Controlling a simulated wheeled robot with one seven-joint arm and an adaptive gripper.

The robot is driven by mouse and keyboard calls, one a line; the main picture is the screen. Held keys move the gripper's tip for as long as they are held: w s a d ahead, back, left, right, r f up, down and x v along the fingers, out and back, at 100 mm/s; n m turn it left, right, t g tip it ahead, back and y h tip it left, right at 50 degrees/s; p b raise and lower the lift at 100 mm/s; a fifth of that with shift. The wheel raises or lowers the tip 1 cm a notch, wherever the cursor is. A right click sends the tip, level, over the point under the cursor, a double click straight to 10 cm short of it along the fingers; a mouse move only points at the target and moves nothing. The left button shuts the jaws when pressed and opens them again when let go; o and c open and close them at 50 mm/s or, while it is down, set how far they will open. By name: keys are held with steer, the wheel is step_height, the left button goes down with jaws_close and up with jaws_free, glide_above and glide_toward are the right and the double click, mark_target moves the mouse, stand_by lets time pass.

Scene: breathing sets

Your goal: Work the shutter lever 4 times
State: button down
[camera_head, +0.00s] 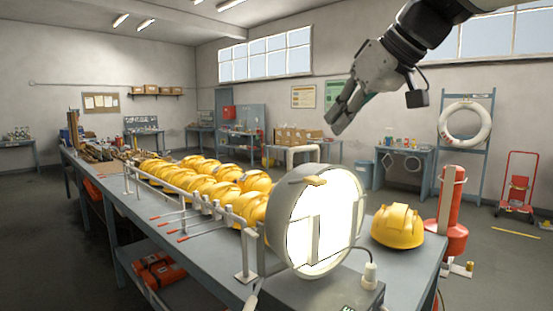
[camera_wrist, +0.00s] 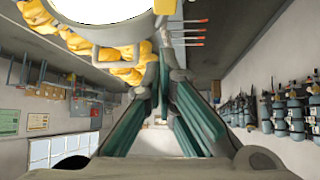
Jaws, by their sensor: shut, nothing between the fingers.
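A large round lamp (camera_head: 287,222) with a grey housing and a bright white face stands near the front end of the bench. Upright bars show across its face. A tan tab sits on top of its rim, and a pale handle-like piece (camera_head: 252,297) shows low at its left; I cannot tell which is the shutter lever. My gripper (camera_head: 340,122) is shut and empty, in the air above and behind the lamp, pointing down-left and apart from it. In the wrist view the gripper (camera_wrist: 158,78) has its fingers together, with the bright lamp face (camera_wrist: 100,8) at the top edge.
Several yellow helmets (camera_head: 205,182) line the bench (camera_head: 205,262) behind a pale rail with red-tipped rods. One yellow helmet (camera_head: 398,226) sits right of the lamp, beside a red cylinder (camera_head: 451,210). The air around my gripper is clear.

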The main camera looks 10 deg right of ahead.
glide_above(320, 178)
step_height(320, 178, down, 5)
steer(key=shift+s+a+r, duration=0.1)
step_height(320, 178, down, 2)
steer(key=shift+s+f+p, duration=0.1)
steer(key=shift+f+p, duration=0.05)
steer(key=shift+p, duration=0.2)
steer(key=shift+f, duration=0.65)
steer(key=shift+f, duration=0.1)
